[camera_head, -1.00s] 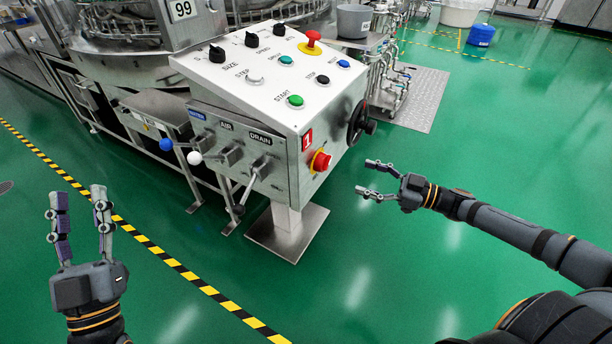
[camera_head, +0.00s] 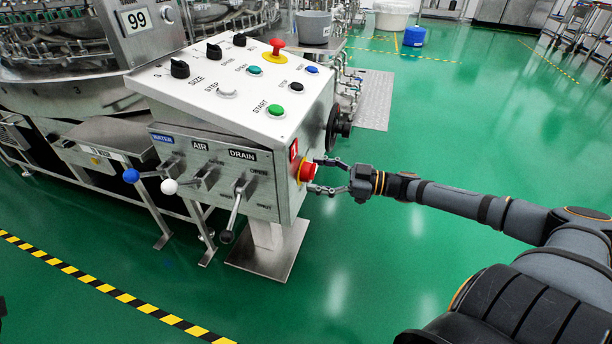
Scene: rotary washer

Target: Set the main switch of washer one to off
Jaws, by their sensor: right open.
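The main switch is a red knob (camera_head: 308,172) on a yellow plate, on the right side face of the washer's control box (camera_head: 225,95). A red label (camera_head: 293,149), marked 1 in the earlier view, sits just above it. My right gripper (camera_head: 320,176) is open at the knob, one finger toward its upper side and one toward its lower side. I cannot tell whether the fingers touch it. The knob's pointer position is too small to read. My left gripper is out of view.
Water, air and drain levers (camera_head: 237,208) stick out of the box's front. A red mushroom button (camera_head: 276,47) and several knobs and buttons are on top. A black handwheel (camera_head: 336,128) sits behind the switch. Green floor (camera_head: 400,280) is clear to the right.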

